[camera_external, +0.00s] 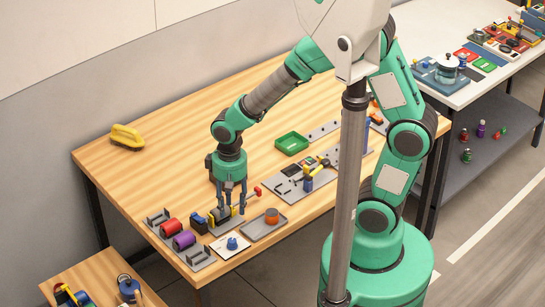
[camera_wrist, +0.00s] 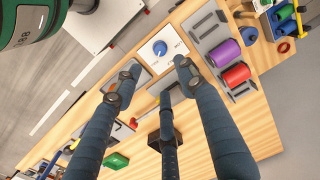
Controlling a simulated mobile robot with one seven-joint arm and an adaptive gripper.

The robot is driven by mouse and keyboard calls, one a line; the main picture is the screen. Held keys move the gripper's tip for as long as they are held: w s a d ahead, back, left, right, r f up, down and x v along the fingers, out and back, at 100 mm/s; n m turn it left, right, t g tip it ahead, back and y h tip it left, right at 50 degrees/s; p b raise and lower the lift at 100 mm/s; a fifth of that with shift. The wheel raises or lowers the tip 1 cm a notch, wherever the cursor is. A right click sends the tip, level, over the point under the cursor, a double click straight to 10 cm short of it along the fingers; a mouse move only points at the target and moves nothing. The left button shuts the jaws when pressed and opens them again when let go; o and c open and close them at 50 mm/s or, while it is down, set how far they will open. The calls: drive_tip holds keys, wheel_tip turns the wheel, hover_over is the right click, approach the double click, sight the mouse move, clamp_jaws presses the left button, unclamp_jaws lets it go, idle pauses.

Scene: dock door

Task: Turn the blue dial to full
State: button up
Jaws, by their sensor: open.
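The blue dial (camera_external: 232,243) sits on a white square plate (camera_external: 222,250) near the front edge of the wooden table. In the wrist view the dial (camera_wrist: 160,47) is a round blue knob on the white plate, with small markings around it that are too small to read surely. My gripper (camera_external: 231,209) points down behind the dial, over a grey plate with a black and yellow part. In the wrist view my gripper (camera_wrist: 157,76) has its fingers spread, with nothing held. The fingertips are apart from the dial.
A rack with a red roller (camera_external: 172,227) and a purple roller (camera_external: 184,240) stands left of the dial. A grey tray (camera_external: 257,233) with an orange round part is to its right. A green tray (camera_external: 291,143) and yellow handle (camera_external: 127,136) lie further back.

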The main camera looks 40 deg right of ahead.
sight(232, 240)
wheel_tip(232, 240, down, 14)
drive_tip(key=b, duration=0.2)
drive_tip(key=shift+a+r+b, duration=0.15)
drive_tip(key=shift+r+b, duration=0.05)
drive_tip(key=shift+b, duration=0.2)
drive_tip(key=shift+c, duration=0.2)
clamp_jaws()
